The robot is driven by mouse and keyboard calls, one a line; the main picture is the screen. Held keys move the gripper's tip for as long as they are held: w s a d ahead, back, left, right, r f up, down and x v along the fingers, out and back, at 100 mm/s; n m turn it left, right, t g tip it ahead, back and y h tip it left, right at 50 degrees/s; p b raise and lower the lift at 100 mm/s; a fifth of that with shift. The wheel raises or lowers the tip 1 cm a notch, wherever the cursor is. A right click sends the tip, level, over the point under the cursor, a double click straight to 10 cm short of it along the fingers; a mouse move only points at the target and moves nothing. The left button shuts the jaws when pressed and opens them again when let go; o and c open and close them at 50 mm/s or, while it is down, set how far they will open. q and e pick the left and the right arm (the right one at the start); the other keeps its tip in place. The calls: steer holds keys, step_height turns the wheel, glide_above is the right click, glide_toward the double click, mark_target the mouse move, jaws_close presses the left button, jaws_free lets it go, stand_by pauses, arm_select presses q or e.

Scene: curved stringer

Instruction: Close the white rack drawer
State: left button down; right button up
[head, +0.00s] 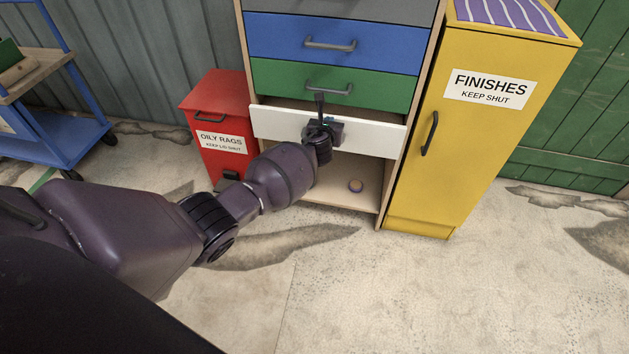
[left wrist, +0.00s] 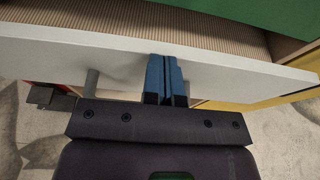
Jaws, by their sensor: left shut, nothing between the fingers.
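The white rack drawer (head: 374,138) stands partly pulled out below the green drawer (head: 374,91), with a dark gap above its front. In the left wrist view the white drawer front (left wrist: 225,76) runs across the picture, and its ribbed inside (left wrist: 180,20) shows behind the top edge. My left gripper (head: 319,100) is at the drawer front and hides part of it. Its blue fingers (left wrist: 166,78) are together and empty, at the front face near the handle (left wrist: 91,82); contact is hard to tell. My right gripper is not in view.
A red oily-rags bin (head: 219,165) stands left of the rack, and a yellow finishes cabinet (head: 450,160) stands close on its right. The floor in front is clear.

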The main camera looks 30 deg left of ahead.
arm_select(q)
steer(key=shift+w+a, duration=0.25)
steer(key=shift+w, duration=0.7)
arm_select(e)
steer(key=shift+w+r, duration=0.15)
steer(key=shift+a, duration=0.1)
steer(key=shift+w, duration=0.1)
